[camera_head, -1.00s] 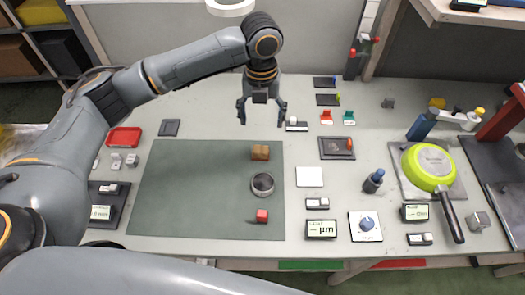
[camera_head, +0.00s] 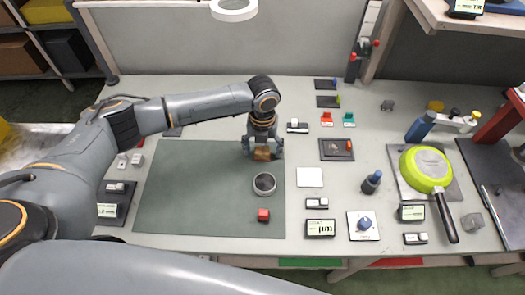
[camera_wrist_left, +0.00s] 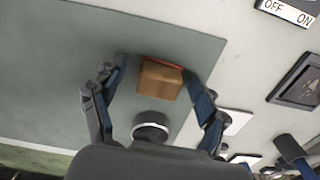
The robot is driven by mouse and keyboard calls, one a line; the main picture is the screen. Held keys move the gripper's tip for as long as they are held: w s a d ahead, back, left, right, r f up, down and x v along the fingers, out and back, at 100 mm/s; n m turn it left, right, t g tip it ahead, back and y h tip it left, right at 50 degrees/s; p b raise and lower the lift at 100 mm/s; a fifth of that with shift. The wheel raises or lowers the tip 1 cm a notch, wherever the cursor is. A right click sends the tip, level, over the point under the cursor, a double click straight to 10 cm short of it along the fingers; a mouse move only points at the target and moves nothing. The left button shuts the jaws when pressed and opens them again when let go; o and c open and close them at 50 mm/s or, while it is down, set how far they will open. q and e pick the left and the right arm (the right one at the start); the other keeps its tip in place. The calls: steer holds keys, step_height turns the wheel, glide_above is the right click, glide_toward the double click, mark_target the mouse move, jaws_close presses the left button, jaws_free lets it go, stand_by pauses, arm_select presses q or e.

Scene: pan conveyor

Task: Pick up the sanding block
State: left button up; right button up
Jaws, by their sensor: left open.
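The sanding block is a small brown block with a reddish edge. It lies near the right edge of the green mat (camera_head: 190,205) in the head view. It shows clearly as the sanding block (camera_wrist_left: 160,78) in the left wrist view, between the spread fingers. My left gripper (camera_head: 262,153) is open and points down over the block (camera_head: 262,155), with a finger at each side. In the wrist view the left gripper (camera_wrist_left: 162,92) has not closed on it. My right gripper is not in view.
A round dark dish (camera_head: 264,184) and a red cube (camera_head: 264,215) lie on the mat near the block. A white square (camera_head: 310,177) is to the right. A green pan (camera_head: 427,168) stands farther right. The mat's left part is clear.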

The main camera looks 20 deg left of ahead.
mark_target(263, 149)
arm_select(q)
steer(key=shift+s, duration=0.1)
steer(key=c, duration=1.3)
steer(key=shift+r, duration=0.1)
steer(key=shift+c, duration=0.2)
steer(key=shift+r+b, duration=0.25)
steer(key=shift+b, duration=0.05)
step_height(263, 149, up, 2)
steer(key=shift+r+b, duration=0.2)
steer(key=shift+b, duration=0.25)
steer(key=s+r+b, duration=0.1)
steer(key=s+r, duration=0.9)
steer(key=s, duration=0.4)
steer(key=shift+d, duration=0.15)
